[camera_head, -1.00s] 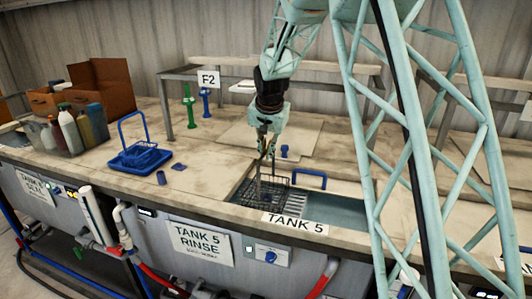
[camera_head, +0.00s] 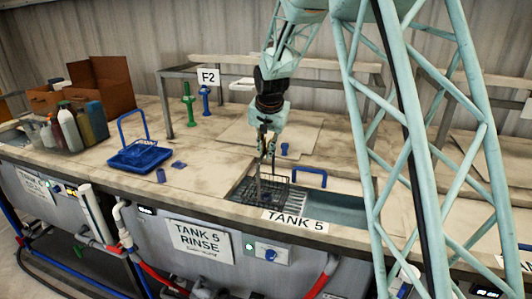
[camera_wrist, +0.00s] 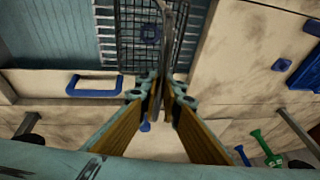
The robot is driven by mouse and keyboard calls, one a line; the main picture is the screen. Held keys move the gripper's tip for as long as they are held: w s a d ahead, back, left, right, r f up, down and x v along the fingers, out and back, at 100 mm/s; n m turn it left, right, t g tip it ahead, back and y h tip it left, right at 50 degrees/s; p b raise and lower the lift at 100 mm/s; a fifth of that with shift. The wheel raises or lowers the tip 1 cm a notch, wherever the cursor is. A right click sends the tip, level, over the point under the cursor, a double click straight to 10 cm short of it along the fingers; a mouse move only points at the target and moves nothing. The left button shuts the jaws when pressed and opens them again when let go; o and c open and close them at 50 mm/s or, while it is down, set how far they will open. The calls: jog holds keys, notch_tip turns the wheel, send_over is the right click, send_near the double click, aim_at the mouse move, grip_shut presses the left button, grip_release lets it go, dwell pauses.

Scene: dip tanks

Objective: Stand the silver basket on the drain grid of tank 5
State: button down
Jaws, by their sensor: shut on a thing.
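The silver basket (camera_head: 273,190) is a dark wire mesh basket with a tall handle. It is at the left end of the tank 5 opening, over the drain grid (camera_head: 305,204). My gripper (camera_head: 266,150) is above it and shut on the basket's handle. In the wrist view my gripper (camera_wrist: 162,95) closes on the upright handle, with the basket mesh (camera_wrist: 172,52) beneath. The slatted drain grid also shows in the wrist view (camera_wrist: 106,30), beside the basket. I cannot tell whether the basket's bottom touches the grid.
Tank 5's water (camera_head: 345,211) lies right of the basket. A blue handle (camera_head: 310,178) stands at the tank's back edge. Green and blue posts (camera_head: 189,105) and a bottle tray (camera_head: 72,135) stand farther back.

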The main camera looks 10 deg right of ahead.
jog(key=shift+f, duration=0.3)
dwell(0.4)
jog(key=c, duration=2.7)
grip_release()
jog(key=shift+c, duration=0.2)
jog(key=shift+s, duration=0.1)
jog(key=v, duration=1.2)
jog(key=shift+b, duration=0.3)
